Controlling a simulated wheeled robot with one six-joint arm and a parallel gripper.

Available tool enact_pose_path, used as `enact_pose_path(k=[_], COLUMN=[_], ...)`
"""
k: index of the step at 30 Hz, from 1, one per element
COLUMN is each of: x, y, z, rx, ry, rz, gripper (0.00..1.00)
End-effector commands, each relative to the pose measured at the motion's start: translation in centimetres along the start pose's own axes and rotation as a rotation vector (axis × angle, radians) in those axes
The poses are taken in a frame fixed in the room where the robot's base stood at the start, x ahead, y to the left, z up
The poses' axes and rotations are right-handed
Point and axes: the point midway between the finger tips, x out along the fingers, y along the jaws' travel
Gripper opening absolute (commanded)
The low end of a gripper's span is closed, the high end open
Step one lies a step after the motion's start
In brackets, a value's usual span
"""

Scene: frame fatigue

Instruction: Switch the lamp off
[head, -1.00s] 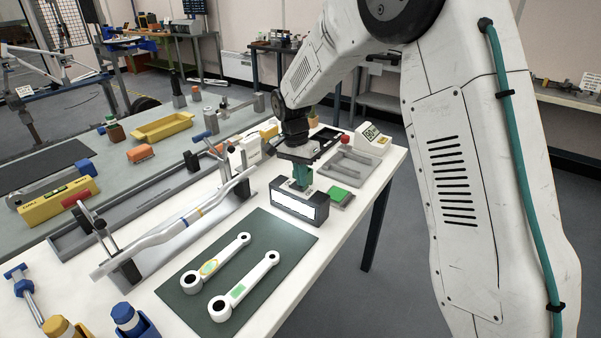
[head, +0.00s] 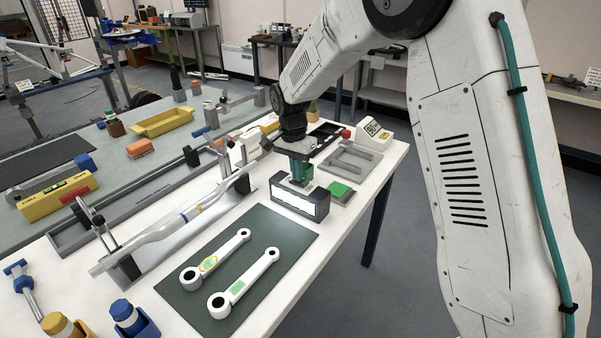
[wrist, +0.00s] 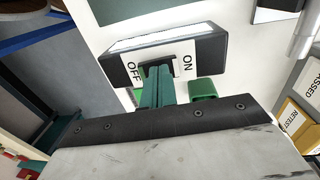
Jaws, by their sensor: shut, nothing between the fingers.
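The lamp (head: 300,203) is a dark box with a white front panel, standing on the white bench behind the dark green mat. In the wrist view, the lamp (wrist: 205,42) has a white plate marked OFF at the left and ON at the right, with a dark switch (wrist: 157,69) between them. My gripper (wrist: 158,84) has teal fingers, shut and empty. Its tips are at the switch, seemingly touching it, and partly hide it. In the head view my gripper (head: 300,176) is over the lamp's top. I cannot tell which way the switch is tipped.
Two white link arms lie on the green mat (head: 290,232). A green-topped block (head: 338,189) and a grey tray (head: 352,160) stand right of the lamp. A long silver tube (head: 165,232) on a fixture lies to the left.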

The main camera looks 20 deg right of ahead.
Motion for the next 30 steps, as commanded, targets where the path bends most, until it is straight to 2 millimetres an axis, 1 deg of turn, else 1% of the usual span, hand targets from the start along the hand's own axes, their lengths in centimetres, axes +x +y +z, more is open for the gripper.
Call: enact_pose_path(k=[10, 14, 17, 24, 30], x=[-0.2, -1.1, -2.8, -8.4, -12.1], y=[-0.1, -0.1, -0.1, -0.3, -0.4], z=[-0.1, -0.1, -0.2, -0.3, -0.3], rx=[0.000, 0.002, 0.004, 0.005, 0.005], ry=[0.001, 0.002, 0.002, 0.003, 0.001], rz=[0.000, -0.002, -0.003, -0.005, -0.002], gripper=[0.00, 0.00, 0.00, 0.00, 0.00])
